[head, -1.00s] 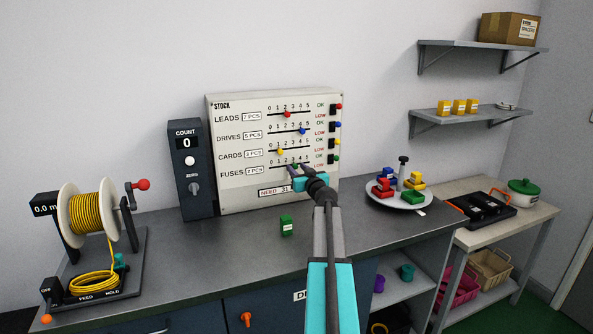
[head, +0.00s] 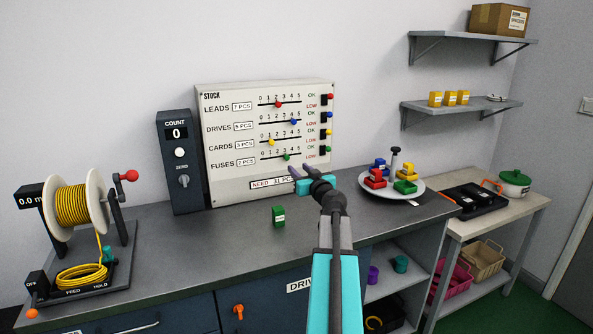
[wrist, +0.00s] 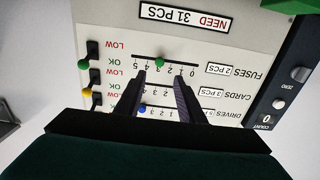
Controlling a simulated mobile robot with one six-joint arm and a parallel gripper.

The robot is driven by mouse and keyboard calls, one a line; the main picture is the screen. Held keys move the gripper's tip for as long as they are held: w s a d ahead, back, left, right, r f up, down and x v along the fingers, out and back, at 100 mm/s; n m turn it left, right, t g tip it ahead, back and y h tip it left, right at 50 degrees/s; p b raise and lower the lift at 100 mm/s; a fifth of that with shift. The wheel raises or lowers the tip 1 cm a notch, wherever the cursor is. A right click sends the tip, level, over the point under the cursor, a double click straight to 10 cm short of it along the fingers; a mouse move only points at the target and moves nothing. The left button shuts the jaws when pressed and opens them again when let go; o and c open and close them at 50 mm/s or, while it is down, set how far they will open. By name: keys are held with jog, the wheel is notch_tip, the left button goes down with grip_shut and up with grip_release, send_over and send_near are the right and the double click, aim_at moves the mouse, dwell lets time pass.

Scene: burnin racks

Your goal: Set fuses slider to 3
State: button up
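The fuses slider's green knob (head: 286,157) is on the lowest track of the stock panel (head: 225,190). The knob also shows in the wrist view (wrist: 159,62), where it lines up with about the 3 on the upside-down scale. My gripper (head: 296,172) is in front of the panel, just below and right of the knob in the head view. In the wrist view its two fingers (wrist: 159,76) are apart with nothing between them. The knob appears beyond the fingertips, and the gripper looks clear of it.
The red (head: 278,104), blue (head: 293,121) and yellow (head: 271,142) knobs sit on the tracks above. Toggle switches line the panel's right edge. A green block (head: 278,216) stands on the counter below. A count box (head: 181,165) stands left of the panel.

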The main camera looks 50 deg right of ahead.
jog(key=shift+v, duration=1.35)
